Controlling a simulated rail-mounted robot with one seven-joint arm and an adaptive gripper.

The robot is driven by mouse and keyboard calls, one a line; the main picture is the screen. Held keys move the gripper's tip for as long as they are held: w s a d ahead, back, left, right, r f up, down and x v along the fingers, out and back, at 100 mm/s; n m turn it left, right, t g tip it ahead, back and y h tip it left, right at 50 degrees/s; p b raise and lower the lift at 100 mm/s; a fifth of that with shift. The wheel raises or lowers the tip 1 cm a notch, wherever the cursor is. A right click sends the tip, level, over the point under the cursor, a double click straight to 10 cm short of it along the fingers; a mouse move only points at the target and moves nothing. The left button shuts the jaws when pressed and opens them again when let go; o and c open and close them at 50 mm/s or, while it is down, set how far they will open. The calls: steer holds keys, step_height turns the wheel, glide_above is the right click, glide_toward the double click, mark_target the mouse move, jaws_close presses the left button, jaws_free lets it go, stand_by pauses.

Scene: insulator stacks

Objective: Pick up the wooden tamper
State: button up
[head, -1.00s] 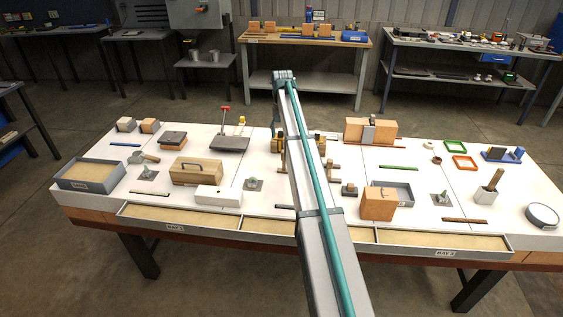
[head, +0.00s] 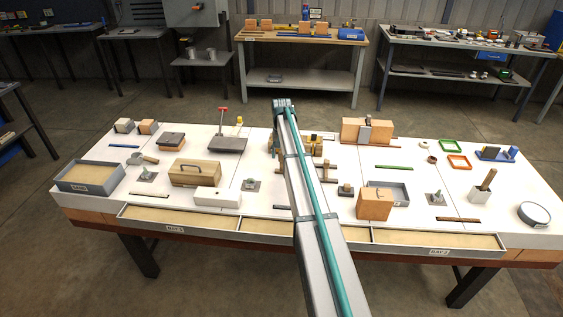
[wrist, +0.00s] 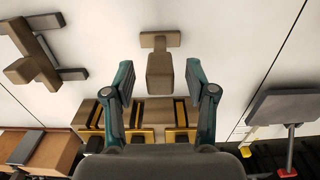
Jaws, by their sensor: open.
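The wooden tamper (wrist: 160,72) is a brown piece with a blocky end and a flat crossbar, seen in the middle of the wrist view over the white tabletop. My gripper (wrist: 158,84) is open, its two teal fingers on either side of the tamper's block in the picture. Nothing shows between them as gripped, and I cannot tell the height gap. In the head view my arm hides the tamper and most of the gripper.
A brown wooden frame piece (wrist: 38,62) lies to the left in the wrist view. A wooden rack with yellow-edged dark slots (wrist: 158,112) stands close by the fingers. A grey plate with a red handle (head: 228,144) is on the table, left of my arm.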

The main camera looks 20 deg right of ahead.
steer(key=shift+f, duration=0.4)
jaws_close()
steer(key=shift+r, duration=0.2)
steer(key=shift+r+b, duration=0.2)
steer(key=shift+b, duration=0.1)
steer(key=shift+r+b, duration=0.6)
steer(key=shift+r, duration=0.35)
steer(key=s+d+r+b, duration=0.3)
steer(key=s+d+r, duration=0.1)
steer(key=s+r, duration=0.6)
steer(key=s, duration=0.3)
steer(key=shift+s+r+b, duration=0.15)
steer(key=shift+s+b, duration=0.05)
steer(key=shift+b, duration=0.1)
